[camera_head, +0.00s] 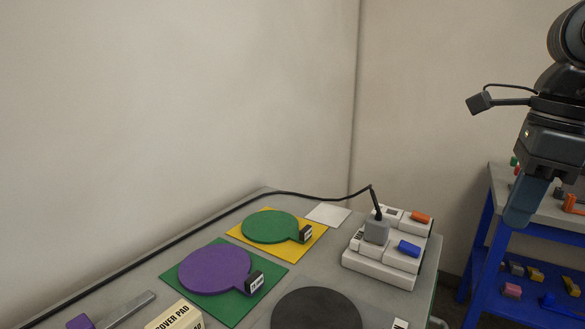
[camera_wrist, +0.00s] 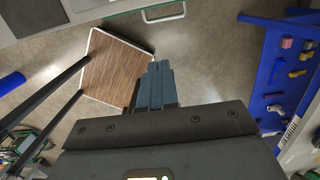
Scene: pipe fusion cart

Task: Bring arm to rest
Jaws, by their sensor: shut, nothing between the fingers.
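My gripper (camera_head: 519,215) hangs at the right of the head view, its blue fingers pointing down. It is shut and empty. It is raised in the air to the right of the grey cart top (camera_head: 262,280), apart from everything on it. In the wrist view the closed fingers (camera_wrist: 157,68) point out over the floor, with a brown wood-grain board (camera_wrist: 110,65) beyond them to the left.
On the cart lie a purple disc (camera_head: 205,270), a green disc (camera_head: 268,226), a black disc (camera_head: 315,312) and a white power block (camera_head: 383,271) with a plug and black cable. A blue shelf unit (camera_head: 483,265) with small coloured parts stands behind my gripper at right.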

